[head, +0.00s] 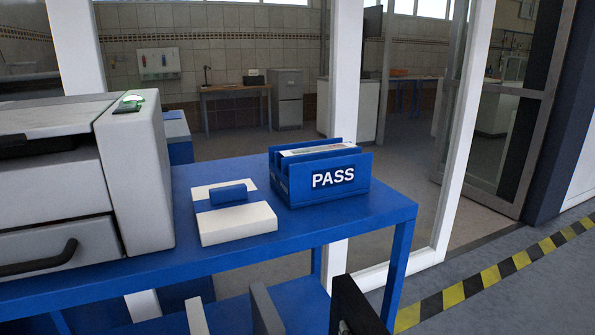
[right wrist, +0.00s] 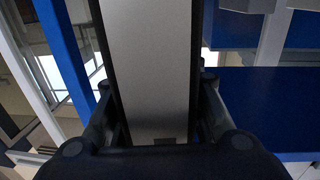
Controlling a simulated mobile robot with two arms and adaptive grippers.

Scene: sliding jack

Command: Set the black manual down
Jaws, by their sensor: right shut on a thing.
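The black manual (right wrist: 152,45) shows in the right wrist view as a thick slab with black edges and a grey face between them. My right gripper (right wrist: 155,88) is shut on it, one finger on each side. In the head view a black slab (head: 354,302), seemingly the manual, stands at the bottom edge, in front of the blue table. A small part of my right gripper (head: 345,327) shows there, mostly cut off by the frame. What lies under the manual is hidden. My left gripper is out of view.
The blue table (head: 380,212) carries a grey machine (head: 135,170), a white holder with a blue block (head: 236,223) and a blue PASS box (head: 325,188). Below, a blue surface (head: 232,316) has a white upright piece (head: 196,316) and a grey one (head: 266,308). A white-framed glass partition stands behind.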

